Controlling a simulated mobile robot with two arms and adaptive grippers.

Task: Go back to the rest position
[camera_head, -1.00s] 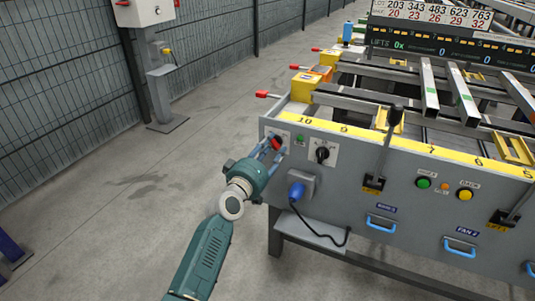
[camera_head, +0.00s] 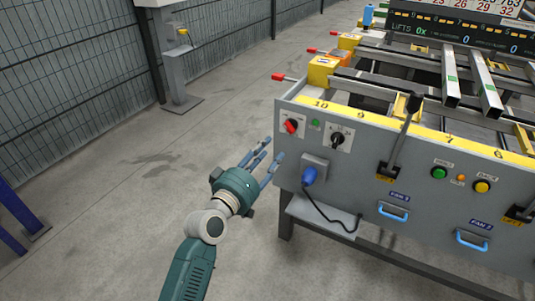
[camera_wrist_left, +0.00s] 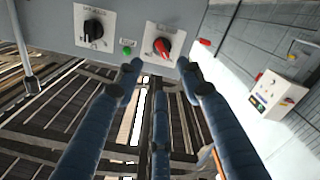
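My left gripper (camera_head: 264,158) is in front of the left end of the grey control panel (camera_head: 345,185), with its blue fingers spread open and nothing between them. It is apart from the red rotary switch (camera_head: 291,126), which sits up and to the right of the fingertips in the head view. In the left wrist view the open fingers (camera_wrist_left: 160,75) point toward the panel, and the red switch (camera_wrist_left: 162,46) shows just beyond them, its handle tilted. My right gripper is in neither view.
A black rotary switch (camera_head: 337,138) and a blue plug (camera_head: 310,175) with a cable are on the panel. Black levers (camera_head: 400,135) and blue handles (camera_head: 393,212) are farther right. A grey post (camera_head: 176,65) stands by the mesh fence. The floor left of the table is clear.

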